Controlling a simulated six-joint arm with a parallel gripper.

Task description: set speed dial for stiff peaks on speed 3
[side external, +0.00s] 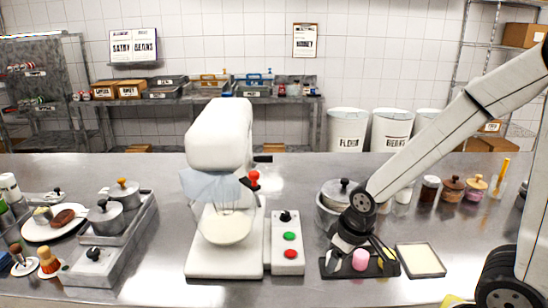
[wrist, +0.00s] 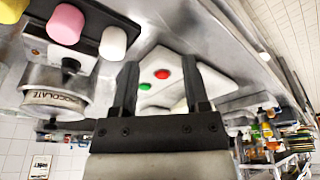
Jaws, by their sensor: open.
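A white stand mixer (side external: 219,135) stands on the steel counter with a bowl (side external: 224,227) under its head. Beside it is a white control box (side external: 277,264) with a black knob (side external: 286,216), a green button (side external: 289,236) and a red button (side external: 291,253). A red-tipped lever (side external: 253,178) is on the mixer's side. I cannot read any speed marks. My gripper (side external: 336,256) is right of the box, apart from it, low over the dark tray. In the wrist view my gripper (wrist: 160,68) is open and empty; the control box (wrist: 177,72) shows beyond its fingers.
A dark tray (side external: 384,270) with a pink piece (side external: 360,260) lies near my gripper. A pale square dish (side external: 420,260) is to its right, and a lidded pot (side external: 336,194) is behind. A strip of bare counter separates my gripper from the box.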

